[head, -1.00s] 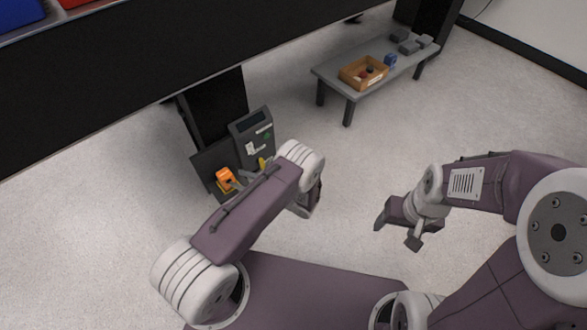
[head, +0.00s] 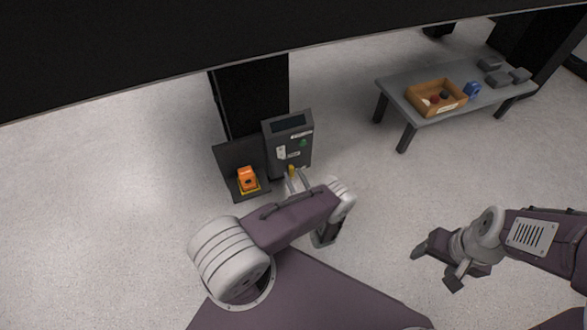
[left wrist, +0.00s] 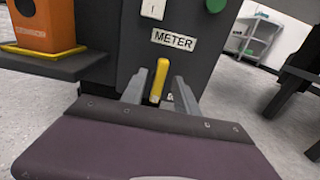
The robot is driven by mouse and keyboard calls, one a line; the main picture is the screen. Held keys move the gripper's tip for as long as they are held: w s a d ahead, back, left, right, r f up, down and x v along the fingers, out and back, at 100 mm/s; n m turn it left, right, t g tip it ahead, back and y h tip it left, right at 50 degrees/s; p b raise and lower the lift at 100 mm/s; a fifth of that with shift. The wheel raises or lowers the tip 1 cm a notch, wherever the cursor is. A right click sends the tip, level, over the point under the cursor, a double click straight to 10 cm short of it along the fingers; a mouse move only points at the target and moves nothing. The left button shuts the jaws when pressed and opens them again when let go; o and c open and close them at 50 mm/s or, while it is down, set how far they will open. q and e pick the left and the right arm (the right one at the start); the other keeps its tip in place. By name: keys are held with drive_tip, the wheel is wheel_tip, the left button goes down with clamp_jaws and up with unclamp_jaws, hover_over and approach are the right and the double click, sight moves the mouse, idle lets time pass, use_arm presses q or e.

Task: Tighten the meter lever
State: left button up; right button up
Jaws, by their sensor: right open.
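The meter is a dark grey box (head: 302,160) standing on the floor by a black column; its "METER" label (left wrist: 173,40) shows in the left wrist view. Its lever is a short yellow handle (left wrist: 159,80) on the front face, pointing roughly upright; the top of the lever (head: 292,168) also shows in the head view. My left gripper (left wrist: 159,77) is at the lever, with one finger on each side and visible gaps between. The lever's lower end is hidden behind my gripper body. My right gripper (head: 437,267) is open and empty above the floor at the right.
An orange device (head: 247,178) sits on a dark ledge left of the meter. A green button (left wrist: 215,5) and a white switch (left wrist: 153,8) are above the lever. A grey low table (head: 390,88) with a wooden box (head: 422,86) stands at the right. The floor between is clear.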

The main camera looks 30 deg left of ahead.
use_arm(q)
drive_tip(key=shift+w+a, duration=0.15)
drive_tip(key=shift+a, duration=0.05)
clamp_jaws()
drive_tip(key=n+p, duration=0.1)
drive_tip(key=n, duration=0.2)
drive_tip(key=shift+r, duration=0.1)
drive_tip(key=n+p, duration=0.1)
drive_tip(key=n, duration=0.1)
drive_tip(key=n+p, duration=0.1)
drive_tip(key=n, duration=0.2)
drive_tip(key=shift+s+a+n, duration=0.15)
drive_tip(key=shift+s+n, duration=0.05)
drive_tip(key=shift+n, duration=0.1)
drive_tip(key=n, duration=0.1)
drive_tip(key=n+p, duration=0.1)
drive_tip(key=n, duration=0.2)
drive_tip(key=shift+s+f+p, duration=0.1)
drive_tip(key=shift+f+p, duration=0.15)
drive_tip(key=shift+p, duration=0.1)
drive_tip(key=shift+f+n+p, duration=0.2)
drive_tip(key=shift+n+p, duration=0.3)
drive_tip(key=shift+n, duration=2)
